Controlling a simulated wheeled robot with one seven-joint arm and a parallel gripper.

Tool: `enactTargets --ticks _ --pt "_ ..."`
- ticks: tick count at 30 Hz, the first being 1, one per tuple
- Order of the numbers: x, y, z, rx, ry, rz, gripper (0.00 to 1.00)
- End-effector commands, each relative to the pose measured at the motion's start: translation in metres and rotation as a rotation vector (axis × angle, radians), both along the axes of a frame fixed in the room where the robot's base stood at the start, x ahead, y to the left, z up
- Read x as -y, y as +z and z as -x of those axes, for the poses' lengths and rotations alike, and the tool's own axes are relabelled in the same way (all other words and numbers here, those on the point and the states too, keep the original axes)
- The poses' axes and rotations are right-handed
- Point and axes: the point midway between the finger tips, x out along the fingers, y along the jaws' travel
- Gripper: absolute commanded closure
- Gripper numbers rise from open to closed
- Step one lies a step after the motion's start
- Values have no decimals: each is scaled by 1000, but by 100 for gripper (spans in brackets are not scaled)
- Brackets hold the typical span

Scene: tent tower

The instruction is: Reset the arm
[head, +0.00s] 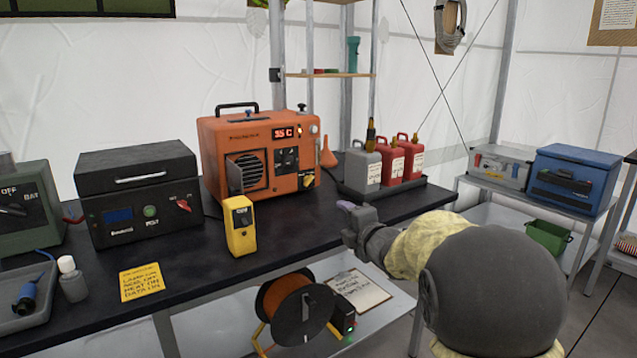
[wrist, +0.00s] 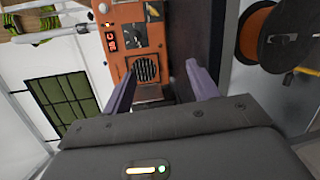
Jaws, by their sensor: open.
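My gripper (head: 346,207) is over the front edge of the black bench (head: 180,266), in the middle right of the head view, with my arm reaching in from the lower right. In the wrist view my gripper (wrist: 160,88) shows two purple fingers spread apart with nothing between them. The orange heater unit (head: 258,155), its display reading 35 C, stands on the bench left of my gripper. It also shows beyond the fingers in the wrist view (wrist: 133,45), turned sideways.
A yellow handheld device (head: 239,225) stands near the bench's front edge. Grey and red canisters (head: 390,162) stand in a black tray right of the heater. A black box unit (head: 138,195) is at left. A cable reel (head: 297,312) sits on the lower shelf.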

Motion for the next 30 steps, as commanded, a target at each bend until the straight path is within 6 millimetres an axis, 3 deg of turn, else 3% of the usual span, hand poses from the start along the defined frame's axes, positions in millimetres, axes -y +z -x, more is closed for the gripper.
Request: enactTargets --ticks 5,8,13,18,21,30 --pt "32 -35 22 -201 -178 -195 41" --pt "52 -63 45 -349 -318 -344 41" --pt "80 -126 115 -655 -644 -654 41" --pt "89 -177 194 -896 -969 -905 41" --pt "91 -195 234 -989 -1128 -1007 41" --pt "86 -228 329 -1165 -1523 -1205 41"
